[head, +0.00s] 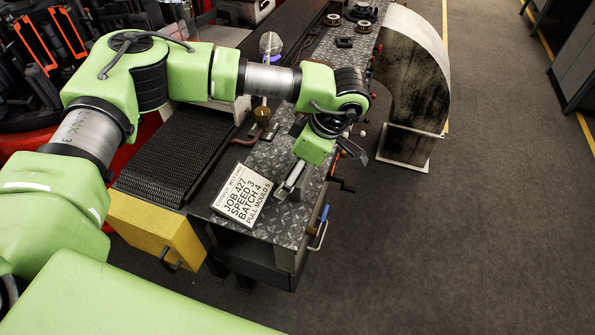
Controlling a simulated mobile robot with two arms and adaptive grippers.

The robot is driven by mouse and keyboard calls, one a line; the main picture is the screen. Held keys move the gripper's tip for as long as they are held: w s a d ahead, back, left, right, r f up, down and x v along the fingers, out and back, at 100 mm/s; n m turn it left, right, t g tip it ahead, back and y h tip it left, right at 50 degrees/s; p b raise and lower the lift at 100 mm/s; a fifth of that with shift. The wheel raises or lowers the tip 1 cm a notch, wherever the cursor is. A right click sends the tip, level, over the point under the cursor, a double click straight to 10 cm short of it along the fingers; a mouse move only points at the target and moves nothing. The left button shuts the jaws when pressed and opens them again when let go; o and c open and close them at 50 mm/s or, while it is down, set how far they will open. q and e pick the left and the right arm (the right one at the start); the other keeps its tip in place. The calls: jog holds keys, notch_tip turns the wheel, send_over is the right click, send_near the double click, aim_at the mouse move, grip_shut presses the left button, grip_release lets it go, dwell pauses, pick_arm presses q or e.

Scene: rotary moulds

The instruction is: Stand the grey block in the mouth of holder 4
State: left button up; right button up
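My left arm reaches in from the left over the patterned metal bench top (260,222). Its gripper (296,176) hangs low over the bench, just right of a printed card. A pale grey bar-like shape shows at the gripper's end; I cannot tell whether it is a finger or the grey block. The fingertips are too small and covered to read as open or shut. I cannot make out the grey block for certain, nor holder 4 or any number on a holder. My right gripper is out of view.
The card (243,195) reads JOB 427, SPEED 3, BATCH 4, PULL MOULD 3. A dark ribbed belt (180,150) lies left of the bench, above a yellow box (152,230). A large curved metal guard (412,80) stands at right. The floor (480,230) at right is clear.

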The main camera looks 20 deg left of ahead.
pick_arm(q)
jog(key=shift+x, duration=0.95)
jog(key=shift+w+r, duration=0.1)
jog(key=c, duration=2.1)
